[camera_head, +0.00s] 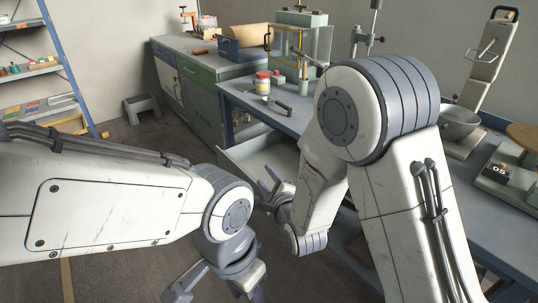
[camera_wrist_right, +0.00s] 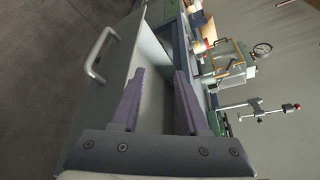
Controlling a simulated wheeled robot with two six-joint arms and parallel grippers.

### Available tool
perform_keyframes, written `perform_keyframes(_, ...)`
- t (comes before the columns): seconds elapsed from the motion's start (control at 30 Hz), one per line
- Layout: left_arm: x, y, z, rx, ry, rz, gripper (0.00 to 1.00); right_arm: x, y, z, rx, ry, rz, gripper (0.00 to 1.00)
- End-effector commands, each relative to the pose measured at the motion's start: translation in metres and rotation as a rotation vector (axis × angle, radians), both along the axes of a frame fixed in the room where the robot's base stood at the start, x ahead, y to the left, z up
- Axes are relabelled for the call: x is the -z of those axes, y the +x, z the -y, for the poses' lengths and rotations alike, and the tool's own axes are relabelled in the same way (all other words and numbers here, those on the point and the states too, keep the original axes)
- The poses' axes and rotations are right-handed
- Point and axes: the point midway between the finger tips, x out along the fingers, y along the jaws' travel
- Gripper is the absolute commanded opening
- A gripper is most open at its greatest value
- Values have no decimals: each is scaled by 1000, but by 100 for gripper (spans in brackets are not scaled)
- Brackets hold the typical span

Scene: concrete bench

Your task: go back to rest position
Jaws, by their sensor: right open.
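My right gripper (camera_head: 272,190) hangs beside the bench front, partly behind its own forearm, near an open pale drawer (camera_head: 240,158). In the right wrist view, my right gripper (camera_wrist_right: 162,75) has its two purple-grey fingers spread with nothing between them. The open drawer with its bar handle (camera_wrist_right: 100,50) lies just ahead of and around the fingers there; I cannot tell whether they touch it. My left gripper (camera_head: 215,292) points down at the bottom edge. Its fingers are spread apart, the tips are cut off, and I see nothing held.
A blue-topped bench (camera_head: 290,118) holds a jar (camera_head: 263,83), a metal bowl (camera_head: 460,122) and a press-like machine (camera_head: 300,30). A green cabinet (camera_head: 200,75) stands behind, with a shelf rack (camera_head: 35,70) at left.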

Motion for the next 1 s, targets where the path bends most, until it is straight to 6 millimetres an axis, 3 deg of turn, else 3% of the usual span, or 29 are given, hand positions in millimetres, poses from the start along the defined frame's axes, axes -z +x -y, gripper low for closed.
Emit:
perform_keyframes(0.17,0,0,0,0,0,0,50,-1,-4,-3,-24,-66,-12,45)
perform_keyframes(0.37,0,0,0,0,0,0,50,3,-36,-13,-212,-461,-82,45)
perform_keyframes(0.57,0,0,0,0,0,0,50,7,-102,-9,-591,-950,-131,45)
perform_keyframes(0.7,0,0,0,0,0,0,50,5,-160,6,-930,-1240,-119,45)
perform_keyframes(1.0,0,0,0,0,0,0,50,-10,-264,52,-1602,-1561,-2,45)
